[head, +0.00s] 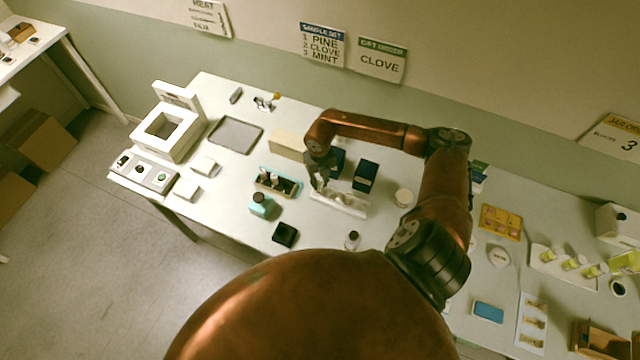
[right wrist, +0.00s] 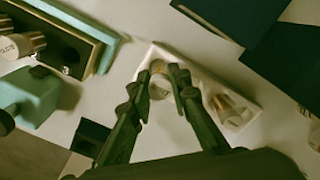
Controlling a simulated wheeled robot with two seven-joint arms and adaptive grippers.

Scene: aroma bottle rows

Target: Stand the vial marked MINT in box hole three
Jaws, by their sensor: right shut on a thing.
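My right gripper (head: 318,186) is over the left end of a white rack (head: 352,208). In the right wrist view its fingertips (right wrist: 174,78) are close together around a pale vial (right wrist: 158,82) in or just above the white rack (right wrist: 196,92). The vial's label cannot be read. Another vial (right wrist: 234,108) is at the rack's other end. A dark box with a teal edge (head: 291,194) stands left of the rack, with vials in its left part; it also shows in the right wrist view (right wrist: 78,42). My left gripper is out of view.
Dark blue boxes (head: 365,176) stand close behind the rack. A wall sign (head: 322,46) reads sample set: 1 pine, 2 clove, 3 mint.

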